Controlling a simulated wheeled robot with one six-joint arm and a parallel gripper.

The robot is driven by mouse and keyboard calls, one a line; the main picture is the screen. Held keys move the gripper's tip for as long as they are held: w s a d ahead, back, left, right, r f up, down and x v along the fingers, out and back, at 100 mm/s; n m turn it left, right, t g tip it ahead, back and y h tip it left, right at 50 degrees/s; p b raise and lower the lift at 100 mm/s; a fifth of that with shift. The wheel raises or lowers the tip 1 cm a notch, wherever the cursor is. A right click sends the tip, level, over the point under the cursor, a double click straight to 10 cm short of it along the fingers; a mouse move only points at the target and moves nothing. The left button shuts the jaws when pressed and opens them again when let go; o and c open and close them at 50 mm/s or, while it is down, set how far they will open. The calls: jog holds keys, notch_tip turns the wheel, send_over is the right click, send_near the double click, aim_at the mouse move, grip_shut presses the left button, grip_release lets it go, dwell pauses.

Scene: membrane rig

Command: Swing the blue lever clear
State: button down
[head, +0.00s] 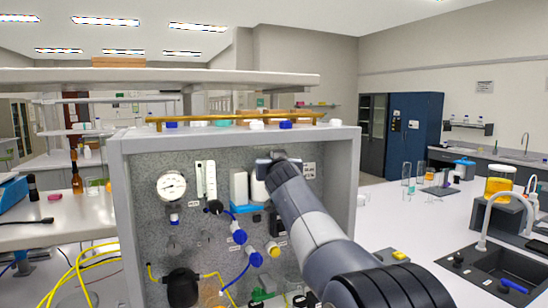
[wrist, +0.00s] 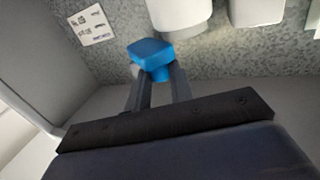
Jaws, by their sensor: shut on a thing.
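The blue lever (wrist: 151,52) shows in the wrist view as a blue block-shaped end between the tips of my fingers. My gripper (wrist: 158,78) is shut on it. In the head view my gripper (head: 272,162) is at the upper right of the rig panel, beside the white cylinders (head: 239,187). The lever itself is hidden there behind my gripper and wrist. Its pivot and the way it points cannot be told.
The rig's grey frame (head: 343,190) stands right of my gripper. A gauge (head: 172,186), a black pump-like part (head: 182,287) and blue-ended fittings (head: 238,237) fill the panel's left and lower parts. White cylinders (wrist: 178,12) are close to my fingers. A shelf (head: 180,80) runs above.

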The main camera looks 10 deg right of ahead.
jog(key=shift+d+p, duration=0.1)
jog(key=shift+p, duration=0.2)
dwell(0.4)
jog(key=c, duration=1.3)
grip_release()
jog(key=shift+o, duration=0.2)
jog(key=s+a+b, duration=0.1)
jog(key=s+b, duration=0.3)
jog(key=s, duration=0.6)
jog(key=shift+s+b, duration=0.35)
jog(key=shift+s, duration=0.05)
jog(key=shift+a+y, duration=0.1)
jog(key=shift+y, duration=0.2)
